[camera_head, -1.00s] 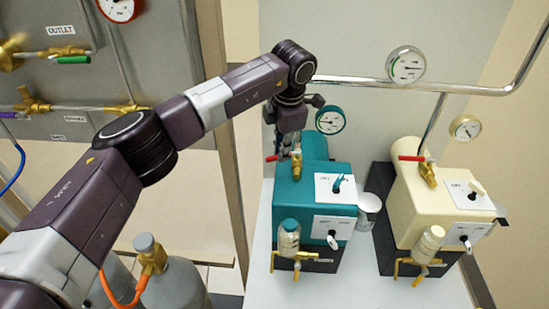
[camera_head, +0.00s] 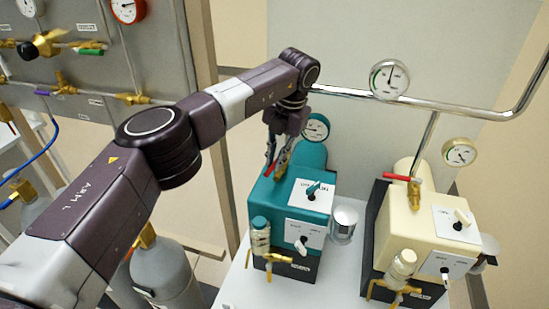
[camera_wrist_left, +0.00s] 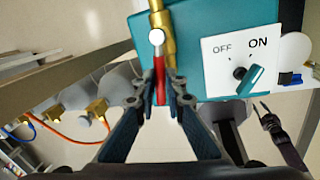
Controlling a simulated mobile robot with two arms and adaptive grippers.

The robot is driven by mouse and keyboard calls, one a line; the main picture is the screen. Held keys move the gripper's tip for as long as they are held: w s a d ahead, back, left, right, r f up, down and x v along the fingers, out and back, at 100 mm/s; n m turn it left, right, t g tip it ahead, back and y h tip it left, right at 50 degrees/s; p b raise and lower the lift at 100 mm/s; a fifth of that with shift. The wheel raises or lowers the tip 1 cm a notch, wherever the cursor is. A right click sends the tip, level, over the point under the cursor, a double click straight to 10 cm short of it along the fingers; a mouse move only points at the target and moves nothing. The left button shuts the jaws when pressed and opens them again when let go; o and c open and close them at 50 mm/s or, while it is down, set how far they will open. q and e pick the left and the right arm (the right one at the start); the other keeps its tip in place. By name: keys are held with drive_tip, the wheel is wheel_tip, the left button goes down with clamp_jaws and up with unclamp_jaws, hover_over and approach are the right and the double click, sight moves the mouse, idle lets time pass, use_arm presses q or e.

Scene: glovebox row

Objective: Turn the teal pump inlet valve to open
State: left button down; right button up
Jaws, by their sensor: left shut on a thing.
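The teal pump (camera_head: 292,196) stands on a white bench, with a brass inlet valve (camera_head: 283,160) on its top left. The valve's red lever (camera_wrist_left: 160,82) shows in the wrist view between the fingers of my left gripper (camera_wrist_left: 160,84), which is shut on it. There the lever lies nearly in line with the brass body (camera_wrist_left: 162,30). In the head view my left gripper (camera_head: 277,150) reaches down over the valve and partly hides it. A dark part at the lower right of the wrist view looks like my right gripper (camera_wrist_left: 267,116); its jaw state is unclear.
A cream pump (camera_head: 408,225) with its own red-levered valve (camera_head: 400,177) stands to the right. The teal pump's ON/OFF panel (camera_wrist_left: 218,55) is close beside my fingers. A steel pipe (camera_head: 450,105) runs behind.

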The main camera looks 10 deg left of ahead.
use_arm(q)
drive_tip(key=shift+w+d+r+n, duration=0.1)
drive_tip(key=shift+d+r+n, duration=0.15)
drive_tip(key=shift+n, duration=0.35)
drive_tip(key=shift+d, duration=0.15)
drive_tip(key=shift+d+n+p, duration=0.1)
drive_tip(key=shift+n+p, duration=0.2)
drive_tip(key=shift+n, duration=0.2)
use_arm(e)
drive_tip(key=shift+s+d+r, duration=0.15)
drive_tip(key=shift+d+r, duration=0.1)
drive_tip(key=shift+r, duration=0.15)
use_arm(q)
drive_tip(key=c, duration=2)
unclamp_jaws()
drive_tip(key=shift+d+f, duration=0.1)
drive_tip(key=shift+f, duration=0.05)
use_arm(e)
drive_tip(key=shift+d, duration=0.1)
drive_tip(key=shift+w, duration=0.2)
